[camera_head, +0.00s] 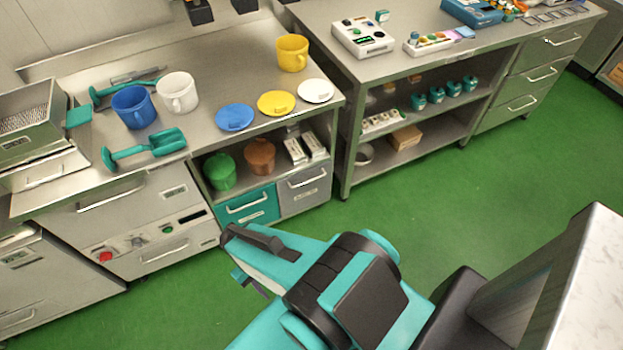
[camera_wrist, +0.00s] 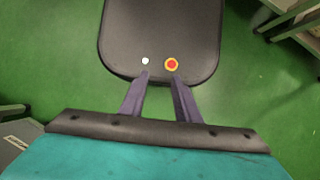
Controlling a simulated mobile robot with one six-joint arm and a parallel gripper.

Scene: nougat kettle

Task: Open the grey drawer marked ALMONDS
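The grey drawer (camera_head: 305,190) is on the right of two small drawers under the steel counter, beside a teal drawer (camera_head: 248,208). It looks shut and has a light bar handle (camera_head: 308,178) across its upper front. A small label shows below the handle, but I cannot read it. My gripper (camera_head: 236,256) is in front of the drawers, nearer the camera and apart from them. In the wrist view, the two dark fingers of my gripper (camera_wrist: 160,78) stand apart with nothing between them. The grey drawer's handle is not clearly visible in the wrist view.
Above the drawers, an open shelf holds a green pot (camera_head: 219,171), a brown pot (camera_head: 260,156) and white packets (camera_head: 305,148). Mugs and three lids stand on the counter (camera_head: 225,90). A second steel table (camera_head: 420,70) stands to the right. The green floor (camera_head: 420,215) before the drawers is clear.

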